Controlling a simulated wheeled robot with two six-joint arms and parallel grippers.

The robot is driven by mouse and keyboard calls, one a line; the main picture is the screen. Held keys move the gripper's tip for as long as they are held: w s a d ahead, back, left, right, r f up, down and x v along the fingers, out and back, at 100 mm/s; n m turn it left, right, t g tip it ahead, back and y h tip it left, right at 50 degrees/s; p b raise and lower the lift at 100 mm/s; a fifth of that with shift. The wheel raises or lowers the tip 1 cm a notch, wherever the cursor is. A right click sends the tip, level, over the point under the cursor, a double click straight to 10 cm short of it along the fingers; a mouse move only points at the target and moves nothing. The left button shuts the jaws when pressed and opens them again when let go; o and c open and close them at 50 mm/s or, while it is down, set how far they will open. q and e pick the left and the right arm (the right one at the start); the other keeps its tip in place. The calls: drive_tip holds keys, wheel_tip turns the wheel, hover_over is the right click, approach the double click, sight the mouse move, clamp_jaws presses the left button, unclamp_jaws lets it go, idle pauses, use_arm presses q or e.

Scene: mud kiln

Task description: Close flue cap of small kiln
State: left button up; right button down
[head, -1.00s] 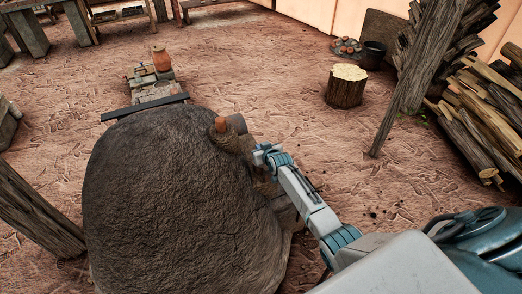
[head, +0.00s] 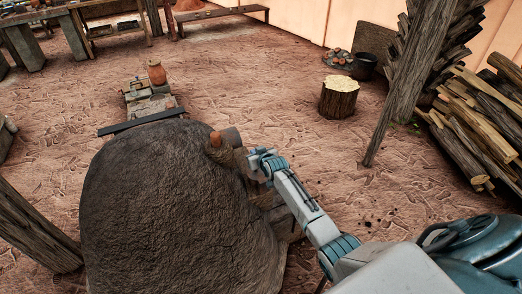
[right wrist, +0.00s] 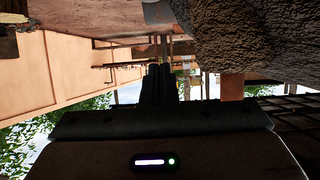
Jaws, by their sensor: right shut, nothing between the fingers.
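The small kiln (head: 165,215) is a dark grey, rough dome in the lower left of the head view. Near its top right is a short flue with an orange-brown knob-like piece (head: 215,140). Beside it is a grey rounded piece (head: 231,137) that looks like the flue cap; I cannot tell how far it stands open. My right gripper (head: 256,161) is just right of and below the flue, close to the kiln's side; contact is unclear. In the right wrist view its dark fingers (right wrist: 158,84) are together and empty, with the kiln wall (right wrist: 235,35) at upper right. My left gripper is out of view.
A leaning wooden post (head: 395,95) and stacked firewood (head: 475,115) stand at right. A chopping stump (head: 339,98) stands behind. An orange jar (head: 157,72) sits on a low stone ledge beyond the kiln. The ground between is clear.

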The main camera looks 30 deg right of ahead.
drive_tip(key=s+r+b, duration=0.1)
drive_tip(key=s+r, duration=0.4)
drive_tip(key=s+f+g+b, duration=0.1)
drive_tip(key=s+f+g, duration=0.1)
drive_tip(key=s+f, duration=0.85)
drive_tip(key=s+a+f+g+b, duration=0.15)
drive_tip(key=s+f, duration=0.55)
drive_tip(key=f, duration=0.7)
drive_tip(key=s+f+g+b, duration=0.1)
drive_tip(key=s+f+g, duration=0.2)
drive_tip(key=s+f, duration=0.75)
drive_tip(key=s+a+f+g, duration=0.1)
drive_tip(key=s+f, duration=0.5)
drive_tip(key=s, duration=0.5)
drive_tip(key=s+a+f+g+b, duration=0.1)
drive_tip(key=s+f, duration=0.5)
drive_tip(key=s, duration=0.6)
drive_tip(key=s+a+f+n+g, duration=0.1)
drive_tip(key=s+f+g, duration=0.2)
drive_tip(key=s+f, duration=0.4)
drive_tip(key=s, duration=0.4)
drive_tip(key=shift+s+a, duration=0.3)
drive_tip(key=shift+a, duration=0.1)
